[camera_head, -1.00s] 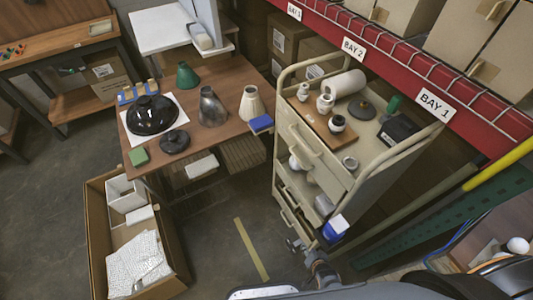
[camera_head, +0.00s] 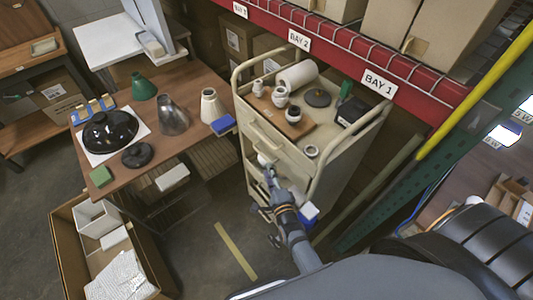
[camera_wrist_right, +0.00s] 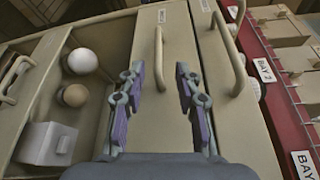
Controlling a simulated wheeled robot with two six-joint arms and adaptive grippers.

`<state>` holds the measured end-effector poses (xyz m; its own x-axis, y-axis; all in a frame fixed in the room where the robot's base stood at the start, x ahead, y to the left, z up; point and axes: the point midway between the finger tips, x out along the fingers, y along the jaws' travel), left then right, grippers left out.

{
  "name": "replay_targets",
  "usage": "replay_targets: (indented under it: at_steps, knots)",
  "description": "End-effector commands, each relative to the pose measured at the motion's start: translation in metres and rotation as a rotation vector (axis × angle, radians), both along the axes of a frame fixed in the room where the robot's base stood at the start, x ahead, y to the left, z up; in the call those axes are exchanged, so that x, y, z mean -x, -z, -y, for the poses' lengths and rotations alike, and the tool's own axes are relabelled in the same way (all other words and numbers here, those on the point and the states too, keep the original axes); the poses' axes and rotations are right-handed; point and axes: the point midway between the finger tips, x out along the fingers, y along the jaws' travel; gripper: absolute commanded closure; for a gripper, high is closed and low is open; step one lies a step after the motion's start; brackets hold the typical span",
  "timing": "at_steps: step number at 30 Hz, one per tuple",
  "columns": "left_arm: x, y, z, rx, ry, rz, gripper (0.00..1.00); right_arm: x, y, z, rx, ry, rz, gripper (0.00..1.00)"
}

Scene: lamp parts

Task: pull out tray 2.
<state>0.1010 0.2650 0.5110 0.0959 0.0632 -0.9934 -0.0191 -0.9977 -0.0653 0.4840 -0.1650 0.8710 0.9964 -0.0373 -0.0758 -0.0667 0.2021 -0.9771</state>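A beige cart (camera_head: 325,180) with stacked trays stands right of centre in the head view. My right gripper (camera_head: 268,181) is at the cart's front, below the upper front handle (camera_head: 263,138). In the right wrist view, my right gripper (camera_wrist_right: 160,100) is open, its purple-padded fingers spread, with a beige front panel and upright bar handle (camera_wrist_right: 158,60) between and ahead of them. I cannot tell contact. A small label (camera_wrist_right: 161,16) on that panel is unreadable, so I cannot tell which tray is number 2. My left gripper is not in view.
An open tray beside that panel holds a white ball (camera_wrist_right: 82,61), a tan ball (camera_wrist_right: 73,95) and a white box (camera_wrist_right: 45,143). Another handle (camera_wrist_right: 230,50) is to the right. The work table (camera_head: 190,92) and cardboard box (camera_head: 68,235) stand left of the cart.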

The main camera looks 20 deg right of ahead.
Motion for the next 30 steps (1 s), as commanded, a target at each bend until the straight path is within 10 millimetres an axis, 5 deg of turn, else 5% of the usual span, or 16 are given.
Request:
replay_targets:
  at_steps: [5, 11, 18, 30]
  knots:
    - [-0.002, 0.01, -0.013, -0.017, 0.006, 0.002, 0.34, -0.011, 0.005, 0.0, 0.002, 0.0, 0.0, 0.66]
    - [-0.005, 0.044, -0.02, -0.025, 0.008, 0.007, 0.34, -0.053, 0.013, 0.002, 0.003, -0.001, 0.003, 0.66]
    - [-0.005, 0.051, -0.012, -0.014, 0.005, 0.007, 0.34, -0.094, 0.009, 0.003, 0.004, -0.002, -0.002, 0.66]
    - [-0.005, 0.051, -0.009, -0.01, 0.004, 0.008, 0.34, -0.104, 0.01, 0.004, 0.005, -0.001, -0.005, 0.66]
